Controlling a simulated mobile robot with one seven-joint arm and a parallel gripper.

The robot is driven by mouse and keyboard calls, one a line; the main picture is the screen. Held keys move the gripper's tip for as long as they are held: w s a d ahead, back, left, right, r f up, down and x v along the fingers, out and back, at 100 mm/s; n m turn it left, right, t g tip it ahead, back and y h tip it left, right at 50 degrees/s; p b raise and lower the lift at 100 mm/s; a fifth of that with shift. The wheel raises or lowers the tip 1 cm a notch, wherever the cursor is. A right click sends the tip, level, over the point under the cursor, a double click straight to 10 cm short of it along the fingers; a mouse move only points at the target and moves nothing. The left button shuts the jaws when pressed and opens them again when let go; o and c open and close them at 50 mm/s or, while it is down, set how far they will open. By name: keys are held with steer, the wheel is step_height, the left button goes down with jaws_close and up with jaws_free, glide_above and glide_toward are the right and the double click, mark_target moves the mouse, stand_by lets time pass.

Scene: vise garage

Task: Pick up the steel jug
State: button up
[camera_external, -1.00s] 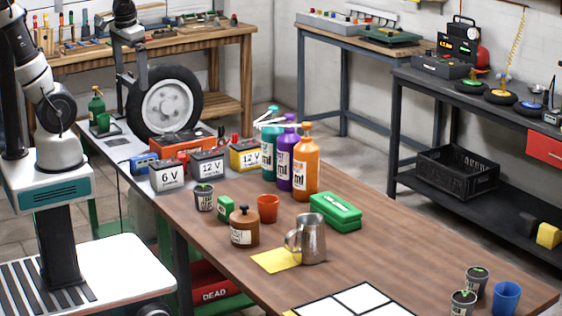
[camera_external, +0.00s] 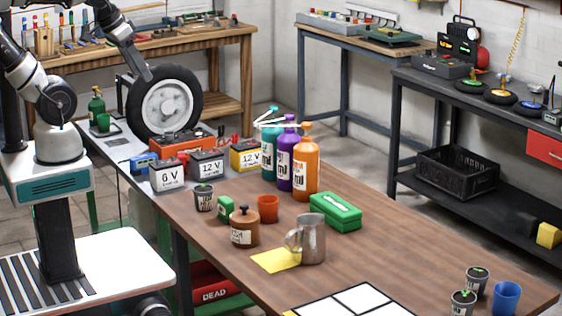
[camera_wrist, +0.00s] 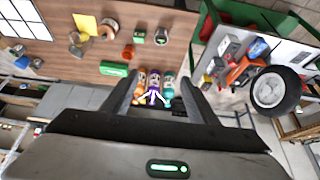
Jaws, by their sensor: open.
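The steel jug (camera_external: 312,240) stands upright on the brown table, its handle toward the left, beside a yellow sheet (camera_external: 273,260). In the wrist view the jug (camera_wrist: 77,40) is small, at the upper left next to the yellow sheet (camera_wrist: 86,23). My gripper (camera_external: 149,76) is high at the upper left in the external view, in front of the wheel and well away from the jug. In the wrist view my gripper (camera_wrist: 160,95) is open, its two fingers apart and empty. The bottles show beyond the fingers, not between them in contact.
Near the jug are a green case (camera_external: 336,212), a brown canister (camera_external: 244,232) and an orange cup (camera_external: 268,208). Tall bottles (camera_external: 305,165), batteries (camera_external: 207,165) and a wheel (camera_external: 165,103) stand farther back. The table's right side is mostly clear, with cups (camera_external: 506,297) near the corner.

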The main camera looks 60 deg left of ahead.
steer(key=c, duration=0.5)
steer(key=shift+c, duration=0.2)
steer(key=m+g+h+b, duration=0.6)
steer(key=m+h+b, duration=0.4)
steer(key=h+b, duration=0.65)
glide_toward(305, 241)
steer(key=s+d+r+y+b, duration=0.1)
steer(key=s+r+y+b, duration=0.1)
steer(key=s, duration=0.2)
steer(key=shift+r+b+x, duration=0.1)
steer(key=shift+r+x, duration=0.05)
steer(key=shift+x, duration=0.8)
steer(key=shift+r+b+x, duration=0.1)
steer(key=shift+r+x, duration=0.05)
steer(key=shift+x, duration=0.75)
steer(key=shift+r+b+x, duration=0.1)
steer(key=shift+r+x, duration=0.1)
steer(key=shift+x, duration=0.75)
